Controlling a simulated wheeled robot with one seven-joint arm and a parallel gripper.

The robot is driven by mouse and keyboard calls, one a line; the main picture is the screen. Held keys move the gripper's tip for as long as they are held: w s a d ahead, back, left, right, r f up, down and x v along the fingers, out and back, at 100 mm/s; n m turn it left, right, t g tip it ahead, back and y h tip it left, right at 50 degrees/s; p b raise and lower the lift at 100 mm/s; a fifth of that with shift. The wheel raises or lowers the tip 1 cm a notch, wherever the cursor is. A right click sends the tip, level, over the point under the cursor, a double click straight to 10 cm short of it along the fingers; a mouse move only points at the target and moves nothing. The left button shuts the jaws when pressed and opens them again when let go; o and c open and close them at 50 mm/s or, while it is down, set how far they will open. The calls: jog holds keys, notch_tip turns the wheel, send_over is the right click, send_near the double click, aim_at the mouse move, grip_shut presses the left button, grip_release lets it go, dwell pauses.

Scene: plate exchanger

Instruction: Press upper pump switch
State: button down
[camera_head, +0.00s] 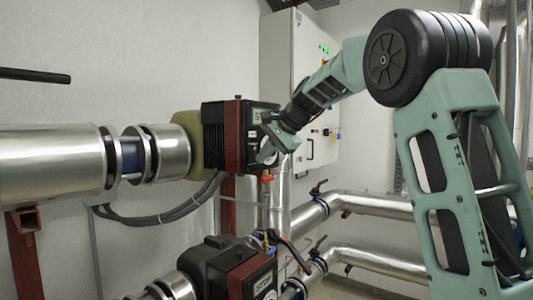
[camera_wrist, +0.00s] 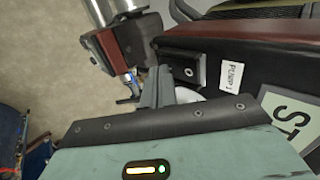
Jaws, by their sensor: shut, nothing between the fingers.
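The upper pump (camera_head: 237,137), a dark box with red-brown edges, sits on the upper silver pipe. In the wrist view its dark face carries a "PUMP 1" label (camera_wrist: 232,77) and a black switch block (camera_wrist: 186,68) with a small round silver centre. My gripper (camera_head: 268,156) is at the right side of this pump in the head view. In the wrist view my gripper (camera_wrist: 156,80) is shut and empty, just left of the switch block. I cannot tell whether the fingertips touch it. The switch is not clearly visible in the head view.
A lower pump (camera_head: 232,268) stands below on another pipe. A pale cabinet (camera_head: 290,80) with green lights is behind my arm. Pipes with valve handles (camera_head: 318,187) run at the lower right. Grey cables (camera_head: 165,217) hang below the upper pipe.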

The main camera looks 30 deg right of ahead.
jog(key=shift+w+f+t+b, duration=0.15)
jog(key=shift+f+t+b, duration=0.2)
jog(key=shift+b, duration=0.7)
jog(key=shift+a+r+p, duration=0.1)
jog(key=shift+r+p, duration=0.25)
jog(key=shift+p, duration=0.05)
jog(key=shift+r, duration=0.1)
jog(key=shift+r+p, duration=0.7)
jog(key=shift+p, duration=0.05)
